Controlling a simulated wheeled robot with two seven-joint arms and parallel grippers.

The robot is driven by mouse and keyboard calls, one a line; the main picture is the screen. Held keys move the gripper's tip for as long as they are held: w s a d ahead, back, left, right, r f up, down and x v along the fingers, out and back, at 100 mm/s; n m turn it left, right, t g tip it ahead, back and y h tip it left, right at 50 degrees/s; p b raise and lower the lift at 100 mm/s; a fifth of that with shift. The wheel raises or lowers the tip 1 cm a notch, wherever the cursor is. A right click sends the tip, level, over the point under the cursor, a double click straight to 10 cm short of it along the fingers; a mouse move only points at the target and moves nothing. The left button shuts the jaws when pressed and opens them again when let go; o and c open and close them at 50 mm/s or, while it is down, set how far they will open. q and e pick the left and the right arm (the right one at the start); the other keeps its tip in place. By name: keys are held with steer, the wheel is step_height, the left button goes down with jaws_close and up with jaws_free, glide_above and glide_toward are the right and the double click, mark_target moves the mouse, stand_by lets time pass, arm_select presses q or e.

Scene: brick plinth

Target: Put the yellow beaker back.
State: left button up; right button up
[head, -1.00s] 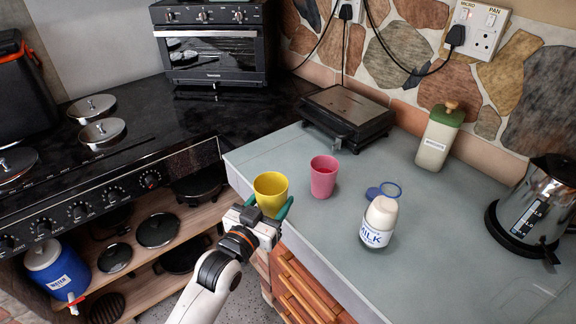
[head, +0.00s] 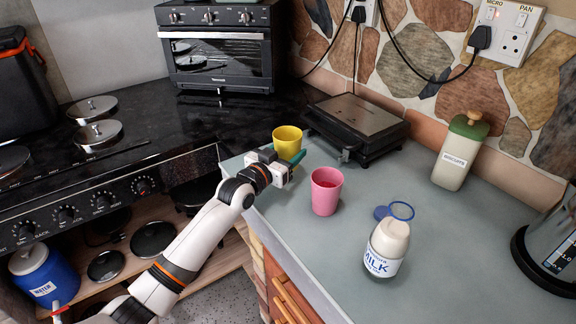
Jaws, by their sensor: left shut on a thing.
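The yellow beaker (head: 287,139) is upright near the back left of the grey counter, just left of the black grill. My left gripper (head: 291,158) is shut on it from the front. The gripper hides its lower part, so I cannot tell whether its base touches the counter. My right gripper is not in view.
A pink beaker (head: 325,193) stands close to the right of my left gripper. A milk bottle (head: 386,250), a blue ring-shaped item (head: 401,211), a green-lidded canister (head: 460,152) and a kettle (head: 556,245) stand further right. The black grill (head: 355,125) is just right of the yellow beaker.

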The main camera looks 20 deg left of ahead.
arm_select(q)
step_height(320, 180, down, 4)
steer(key=shift+f, duration=0.1)
steer(key=o, duration=1.1)
steer(key=shift+c, duration=0.2)
steer(key=shift+r, duration=0.2)
steer(key=v, duration=1.2)
